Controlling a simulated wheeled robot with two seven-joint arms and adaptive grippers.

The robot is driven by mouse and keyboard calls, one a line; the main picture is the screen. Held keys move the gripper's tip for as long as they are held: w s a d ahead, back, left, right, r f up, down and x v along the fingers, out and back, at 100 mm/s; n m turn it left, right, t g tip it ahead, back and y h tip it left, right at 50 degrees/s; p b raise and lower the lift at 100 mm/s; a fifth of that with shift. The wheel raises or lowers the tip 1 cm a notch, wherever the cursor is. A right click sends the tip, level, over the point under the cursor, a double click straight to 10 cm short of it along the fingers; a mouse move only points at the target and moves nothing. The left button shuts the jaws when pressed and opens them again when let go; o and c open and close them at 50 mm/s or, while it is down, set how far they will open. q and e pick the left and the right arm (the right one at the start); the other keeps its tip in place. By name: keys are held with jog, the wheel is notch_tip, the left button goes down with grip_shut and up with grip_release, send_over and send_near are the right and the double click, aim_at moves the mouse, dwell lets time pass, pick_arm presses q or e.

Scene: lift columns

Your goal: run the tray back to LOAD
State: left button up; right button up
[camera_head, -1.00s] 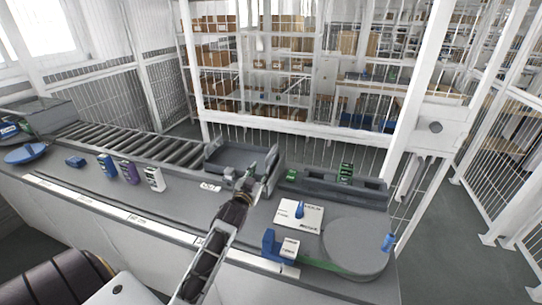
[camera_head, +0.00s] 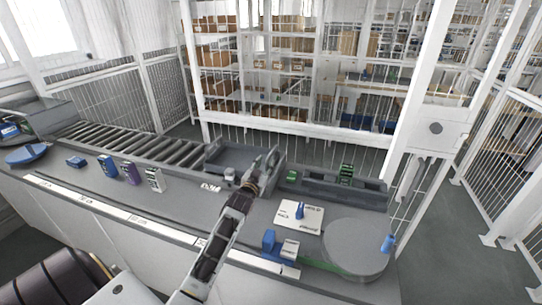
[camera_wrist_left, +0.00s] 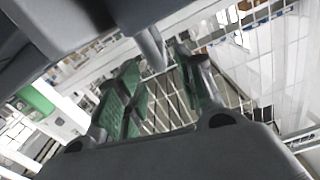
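The grey tray (camera_head: 234,157) sits at the right end of the roller conveyor (camera_head: 140,145), near the middle of the head view. My left gripper (camera_head: 271,160) is at the tray's right side, with its fingers upward and over the tray's edge. In the left wrist view, its two green-padded fingers (camera_wrist_left: 158,95) stand apart, with background grid showing between them. I cannot tell whether it touches the tray. The LOAD marking is not readable. My right gripper is not in view.
Blue, purple and white boxes (camera_head: 130,172) stand in front of the rollers. A white card with a blue peg (camera_head: 299,212), a blue holder (camera_head: 270,243) and a round grey disc (camera_head: 356,247) lie to the right. The rollers left of the tray look clear.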

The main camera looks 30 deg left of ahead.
aim_at(271, 153)
pick_arm(q)
jog(key=shift+x, duration=4.2)
grip_shut()
